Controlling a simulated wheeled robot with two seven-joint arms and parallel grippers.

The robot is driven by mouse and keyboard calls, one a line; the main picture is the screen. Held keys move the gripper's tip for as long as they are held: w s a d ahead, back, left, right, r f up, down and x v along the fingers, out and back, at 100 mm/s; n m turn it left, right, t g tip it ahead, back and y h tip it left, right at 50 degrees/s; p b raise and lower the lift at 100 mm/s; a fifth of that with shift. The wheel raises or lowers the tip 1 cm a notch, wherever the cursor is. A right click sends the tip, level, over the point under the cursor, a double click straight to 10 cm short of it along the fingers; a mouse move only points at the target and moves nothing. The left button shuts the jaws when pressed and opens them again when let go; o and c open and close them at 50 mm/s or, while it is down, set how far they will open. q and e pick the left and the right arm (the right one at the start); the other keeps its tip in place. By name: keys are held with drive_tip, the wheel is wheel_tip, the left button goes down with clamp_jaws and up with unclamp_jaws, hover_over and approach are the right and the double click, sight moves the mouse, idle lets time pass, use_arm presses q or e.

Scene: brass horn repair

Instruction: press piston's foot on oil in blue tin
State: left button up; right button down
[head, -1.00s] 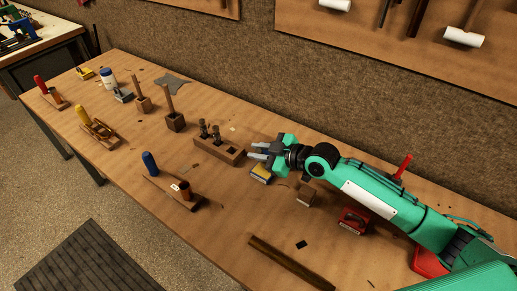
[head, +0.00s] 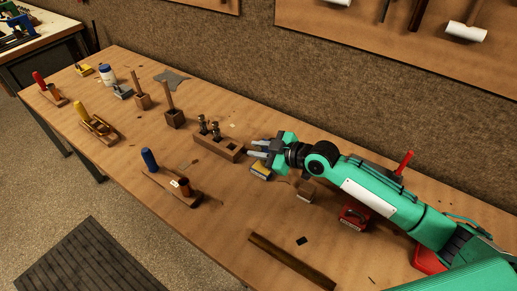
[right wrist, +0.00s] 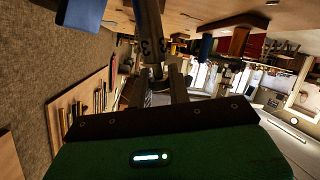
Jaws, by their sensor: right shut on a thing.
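My right gripper (head: 254,149) reaches in from the right above the workbench. Its two grey fingers point left, near the right end of a wooden block. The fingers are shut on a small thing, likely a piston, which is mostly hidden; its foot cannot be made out. A small tin with blue and yellow sides (head: 261,172) stands just below the gripper, partly covered by it; its oil is not visible. The right wrist view shows the fingers (right wrist: 163,65) close up, with a dark shape between them. My left gripper is not in view.
The wooden block (head: 222,148) holds two upright pistons (head: 209,127) and has an empty hole. A brown tin (head: 305,191) and a red tin (head: 353,217) stand under my arm.

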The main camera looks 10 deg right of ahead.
drive_tip(key=shift+f+b, duration=0.4)
drive_tip(key=shift+f, duration=0.25)
idle(1.1)
drive_tip(key=shift+r+p, duration=2.8)
drive_tip(key=shift+r, duration=0.8)
